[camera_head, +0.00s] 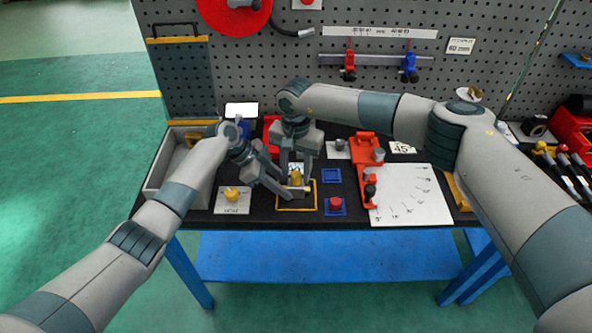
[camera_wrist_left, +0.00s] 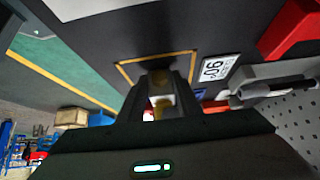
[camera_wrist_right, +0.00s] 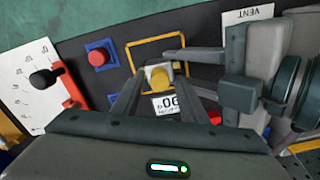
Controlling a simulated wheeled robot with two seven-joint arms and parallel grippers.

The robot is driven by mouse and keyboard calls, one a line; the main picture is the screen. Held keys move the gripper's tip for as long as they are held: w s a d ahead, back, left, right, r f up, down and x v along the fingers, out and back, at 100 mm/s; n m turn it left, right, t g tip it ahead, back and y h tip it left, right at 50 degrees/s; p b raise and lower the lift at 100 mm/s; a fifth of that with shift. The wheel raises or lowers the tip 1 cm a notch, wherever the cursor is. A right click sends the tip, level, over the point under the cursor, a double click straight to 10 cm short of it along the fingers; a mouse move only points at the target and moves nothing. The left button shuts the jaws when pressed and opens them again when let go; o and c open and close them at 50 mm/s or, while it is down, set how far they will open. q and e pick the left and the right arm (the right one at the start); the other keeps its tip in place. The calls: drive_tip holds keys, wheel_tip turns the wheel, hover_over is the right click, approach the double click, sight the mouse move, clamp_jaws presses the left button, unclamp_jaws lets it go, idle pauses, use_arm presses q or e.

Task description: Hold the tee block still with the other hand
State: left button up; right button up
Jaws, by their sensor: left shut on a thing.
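The tee block (camera_wrist_right: 151,72) is a small pale block with a yellow, brass-like cylinder (camera_wrist_right: 161,78) on it. It stands in the yellow-outlined square (camera_head: 297,208) on the bench. My left gripper (camera_wrist_left: 161,88) comes in low from the left and is shut on the block; its fingers also show in the head view (camera_head: 297,192). My right gripper (camera_head: 297,165) points down above the block, with its fingers apart on either side of the yellow cylinder. In the right wrist view its fingers (camera_wrist_right: 159,80) look clear of the cylinder. The grippers partly hide the block.
A red knob (camera_head: 336,203) on a blue pad sits just right of the outline, with an empty blue square (camera_head: 332,175) behind it. A red fixture (camera_head: 366,160) and white angle plate (camera_head: 415,200) stand farther right. A yellow knob (camera_head: 232,194) on the VENT card is left.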

drive_tip(key=n, duration=0.4)
idle(0.6)
clamp_jaws()
drive_tip(key=m, duration=0.3)
drive_tip(key=shift+m, duration=1)
